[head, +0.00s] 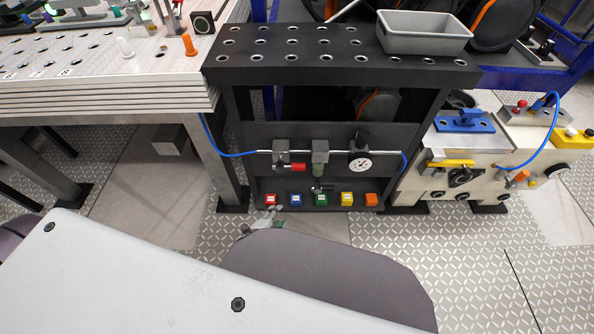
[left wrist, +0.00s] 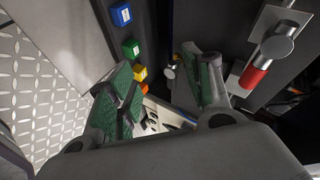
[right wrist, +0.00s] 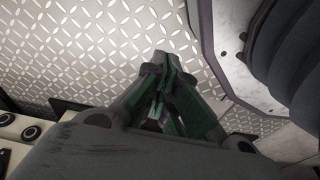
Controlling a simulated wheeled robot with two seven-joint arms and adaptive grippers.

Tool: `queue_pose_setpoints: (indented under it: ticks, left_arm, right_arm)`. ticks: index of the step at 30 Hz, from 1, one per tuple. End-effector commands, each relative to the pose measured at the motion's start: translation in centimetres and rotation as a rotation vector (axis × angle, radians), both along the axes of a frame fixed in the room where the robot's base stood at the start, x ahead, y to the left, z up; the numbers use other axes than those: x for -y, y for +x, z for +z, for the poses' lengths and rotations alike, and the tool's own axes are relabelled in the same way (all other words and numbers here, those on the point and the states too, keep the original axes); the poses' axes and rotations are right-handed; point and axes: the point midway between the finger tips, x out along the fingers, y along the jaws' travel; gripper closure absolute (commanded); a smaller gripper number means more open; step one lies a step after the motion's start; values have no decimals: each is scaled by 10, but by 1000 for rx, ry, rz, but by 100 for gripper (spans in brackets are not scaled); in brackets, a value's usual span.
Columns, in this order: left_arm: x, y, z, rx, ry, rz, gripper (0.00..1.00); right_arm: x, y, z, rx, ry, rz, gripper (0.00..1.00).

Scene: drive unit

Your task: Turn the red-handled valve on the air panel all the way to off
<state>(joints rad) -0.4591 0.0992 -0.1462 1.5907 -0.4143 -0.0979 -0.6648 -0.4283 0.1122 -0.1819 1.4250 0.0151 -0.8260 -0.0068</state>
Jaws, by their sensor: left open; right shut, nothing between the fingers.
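The red-handled valve (head: 297,167) sits on the left part of the horizontal air pipe on the dark panel. Its red handle points to the right, roughly along the pipe. In the left wrist view the red handle (left wrist: 253,77) is at the upper right, beside the right finger and outside the jaws. My left gripper (head: 264,222) is open and empty, low in front of the panel and below the valve; my own body partly hides it. It fills the left wrist view (left wrist: 164,90). My right gripper (right wrist: 162,84) is shut and empty above the patterned floor.
A workbench (head: 110,75) stands left, a pale unit with a blue hose (head: 555,125) right. A grey bin (head: 425,42) sits on top.

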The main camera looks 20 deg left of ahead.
Motion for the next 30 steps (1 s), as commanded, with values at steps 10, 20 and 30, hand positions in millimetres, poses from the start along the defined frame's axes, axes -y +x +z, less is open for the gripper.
queue_pose_setpoints:
  ticks: [10,20,30]
  left_arm:
    - [12,38,99,251,188,-104,50]
    - [14,46,137,336,262,-130,50]
    - [14,46,137,335,261,-130,50]
  right_arm:
    - [-18,25,35,12,22,-1,100]
    - [-23,31,51,11,30,-2,100]
    - [-23,31,51,11,29,-1,100]
